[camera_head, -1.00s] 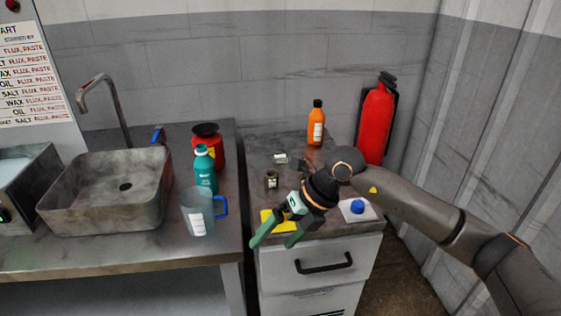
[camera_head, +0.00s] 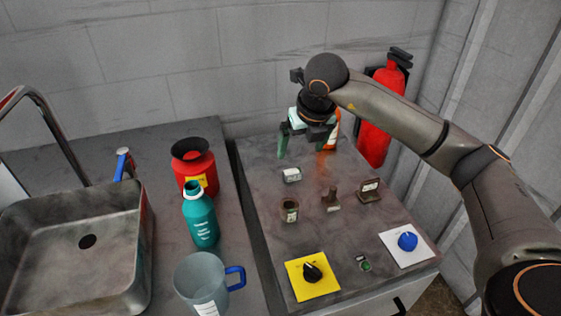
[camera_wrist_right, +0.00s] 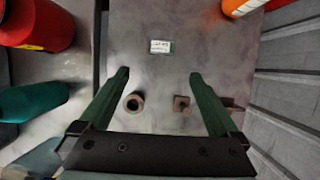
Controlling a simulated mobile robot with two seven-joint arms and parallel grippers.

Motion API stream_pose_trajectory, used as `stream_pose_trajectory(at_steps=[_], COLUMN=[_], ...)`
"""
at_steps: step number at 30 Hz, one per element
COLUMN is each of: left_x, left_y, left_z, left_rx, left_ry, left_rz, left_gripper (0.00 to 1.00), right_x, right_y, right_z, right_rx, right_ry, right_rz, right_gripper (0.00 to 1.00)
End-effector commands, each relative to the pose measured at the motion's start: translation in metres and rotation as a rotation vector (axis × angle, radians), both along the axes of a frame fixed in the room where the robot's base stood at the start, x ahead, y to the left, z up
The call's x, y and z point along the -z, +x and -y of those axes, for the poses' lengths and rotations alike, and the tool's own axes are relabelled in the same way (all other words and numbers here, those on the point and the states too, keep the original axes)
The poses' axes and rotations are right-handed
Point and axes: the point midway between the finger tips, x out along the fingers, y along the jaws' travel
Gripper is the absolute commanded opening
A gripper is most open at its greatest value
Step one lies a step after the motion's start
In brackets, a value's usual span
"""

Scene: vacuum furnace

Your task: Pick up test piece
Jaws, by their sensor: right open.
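Several small pieces stand on the grey cabinet top (camera_head: 255,170); I cannot tell for sure which is the test piece. A small block with a white label (camera_head: 291,175) also shows in the right wrist view (camera_wrist_right: 161,47). A round hollow brown piece (camera_head: 289,210) shows there as a ring (camera_wrist_right: 134,102). A brown post on a square base (camera_head: 330,200) and an upright labelled plate (camera_head: 370,190) stand to its right. My right gripper (camera_head: 302,150) is open and empty, above the back of the cabinet. The wrist view shows the labelled block beyond its fingertips (camera_wrist_right: 159,76). My left gripper is out of view.
An orange bottle (camera_head: 333,132) stands partly hidden behind my right gripper, near a red extinguisher (camera_head: 374,140). At the front are a black knob on yellow (camera_head: 312,272) and a blue knob on white (camera_head: 408,241). A teal bottle (camera_head: 201,218), jug (camera_head: 200,278) and sink stand left.

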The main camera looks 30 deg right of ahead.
Motion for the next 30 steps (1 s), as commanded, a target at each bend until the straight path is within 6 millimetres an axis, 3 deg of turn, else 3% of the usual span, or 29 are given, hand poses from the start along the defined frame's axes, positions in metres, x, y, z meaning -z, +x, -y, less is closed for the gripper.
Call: stream_pose_trajectory(at_steps=[12, 19, 30], left_x=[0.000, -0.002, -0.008], left_y=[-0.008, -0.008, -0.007], left_z=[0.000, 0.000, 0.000], left_rx=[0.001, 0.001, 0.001], left_ry=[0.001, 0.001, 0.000], left_rz=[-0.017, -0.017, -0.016], left_gripper=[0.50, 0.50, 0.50], right_x=[0.058, 0.074, 0.114], right_y=[0.023, 0.030, 0.047], right_z=[0.006, 0.008, 0.016], right_rx=[0.001, -0.001, -0.001], right_ry=[0.001, 0.001, 0.001], right_rz=[-0.004, -0.004, -0.002], right_gripper=[0.97, 0.97, 0.97])
